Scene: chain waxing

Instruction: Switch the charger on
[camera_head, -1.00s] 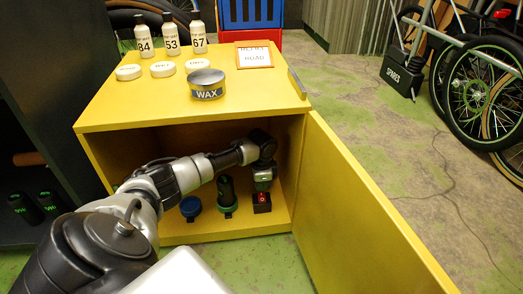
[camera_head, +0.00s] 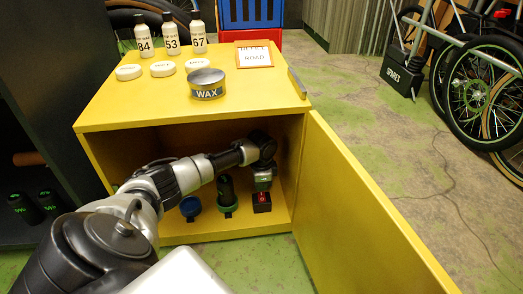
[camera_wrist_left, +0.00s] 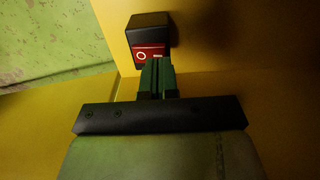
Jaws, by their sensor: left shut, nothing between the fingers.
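A small black box with a red rocker switch (camera_head: 262,206) stands on the floor of the open yellow cabinet, at the right; I take it for the charger. In the left wrist view its black body (camera_wrist_left: 148,24) and red switch face with a white "O" mark show at the top. My left gripper (camera_head: 262,187) reaches into the cabinet, pointing down just above the box. Its fingers (camera_wrist_left: 157,66) are shut and empty, at the switch's lower edge, and hide part of the switch. I cannot tell whether they touch it. My right gripper is not in view.
A dark bottle-shaped item in a green-based holder (camera_head: 226,193) and a blue round item (camera_head: 190,206) stand left of the box. The cabinet (camera_head: 130,112) has its door (camera_head: 365,215) open to the right. Bottles and a wax tin (camera_head: 207,83) stand on top.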

